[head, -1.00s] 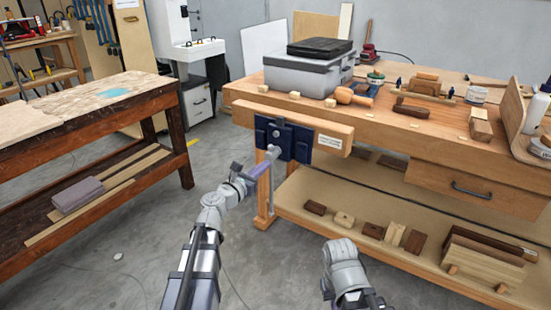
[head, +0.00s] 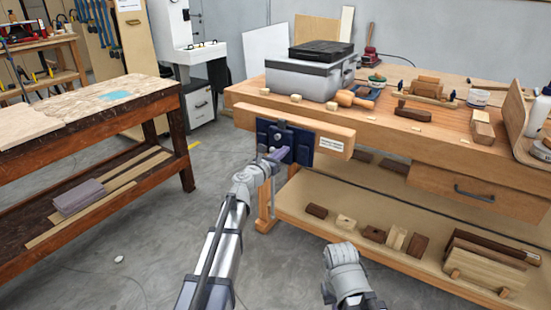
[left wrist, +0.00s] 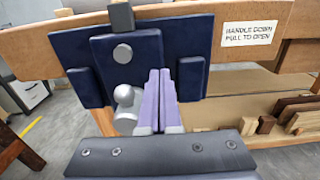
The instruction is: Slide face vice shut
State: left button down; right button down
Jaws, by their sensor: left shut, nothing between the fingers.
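The face vice has a wooden jaw (head: 240,113) on the front of the workbench, with a dark blue metal plate (head: 303,147) on its face. A label beside the plate reads "HANDLE DOWN PULL TO OPEN". A grey bar (head: 273,200) hangs below the plate. In the left wrist view, a round grey hub (left wrist: 126,97) shows low on the plate (left wrist: 192,78). My left gripper (head: 281,153) is shut and empty, its purple fingers (left wrist: 160,100) pointing at the plate just right of the hub. I cannot tell whether the tips touch. My right gripper is out of view.
The workbench top (head: 440,125) carries a grey toolbox (head: 303,80), a mallet (head: 350,99) and several wood blocks. Wood offcuts lie on its lower shelf (head: 300,190). Another bench (head: 90,110) stands to the left, with open floor between.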

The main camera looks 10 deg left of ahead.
pick_arm(q)
jog(key=shift+x, duration=0.8)
